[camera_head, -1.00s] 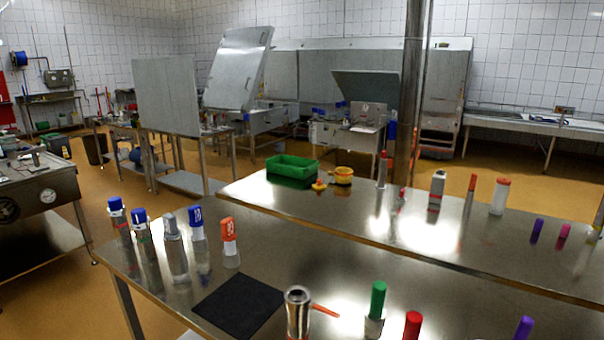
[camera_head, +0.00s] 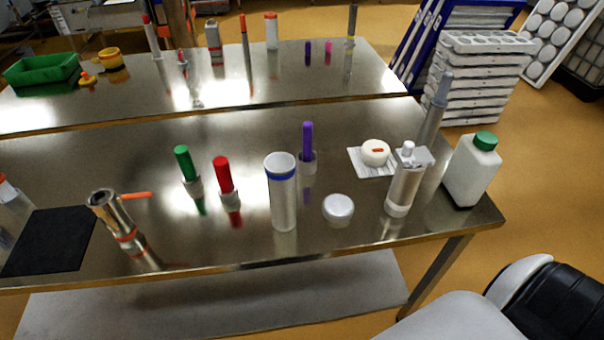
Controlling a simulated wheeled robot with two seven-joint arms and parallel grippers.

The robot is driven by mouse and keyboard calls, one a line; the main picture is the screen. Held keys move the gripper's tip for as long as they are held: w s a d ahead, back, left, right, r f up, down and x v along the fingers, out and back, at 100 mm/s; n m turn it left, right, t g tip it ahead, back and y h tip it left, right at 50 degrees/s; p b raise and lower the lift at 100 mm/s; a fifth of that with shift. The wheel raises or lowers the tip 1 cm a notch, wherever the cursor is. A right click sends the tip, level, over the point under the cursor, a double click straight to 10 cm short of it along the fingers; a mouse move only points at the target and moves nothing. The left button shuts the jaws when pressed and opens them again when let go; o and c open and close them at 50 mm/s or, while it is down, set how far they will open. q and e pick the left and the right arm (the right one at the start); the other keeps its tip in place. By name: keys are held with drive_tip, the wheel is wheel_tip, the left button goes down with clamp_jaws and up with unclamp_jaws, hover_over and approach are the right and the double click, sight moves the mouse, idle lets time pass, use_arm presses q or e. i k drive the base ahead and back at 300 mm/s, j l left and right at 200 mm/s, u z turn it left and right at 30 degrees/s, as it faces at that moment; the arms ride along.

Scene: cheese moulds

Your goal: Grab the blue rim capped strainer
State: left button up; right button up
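The blue rim capped strainer, a pale upright cylinder (camera_head: 283,203) with a blue band just below its light top, stands on the near steel table, close to its front edge. A small round white lidded pot (camera_head: 338,208) stands just right of it. The red-topped marker-like item (camera_head: 223,176) stands to its left, and a purple-topped one (camera_head: 307,140) stands behind it. Neither of my grippers shows in the view, and nothing is touching the strainer.
On the near steel table (camera_head: 130,160) are a black mat (camera_head: 48,242), a metal cylinder with an orange handle (camera_head: 112,214), a white dispenser (camera_head: 404,182) and a green-capped white bottle (camera_head: 472,170). Stacked white trays (camera_head: 480,80) stand beyond. The strip before the strainer is clear.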

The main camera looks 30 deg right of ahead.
sight(281, 167)
drive_tip(key=z, duration=0.75)
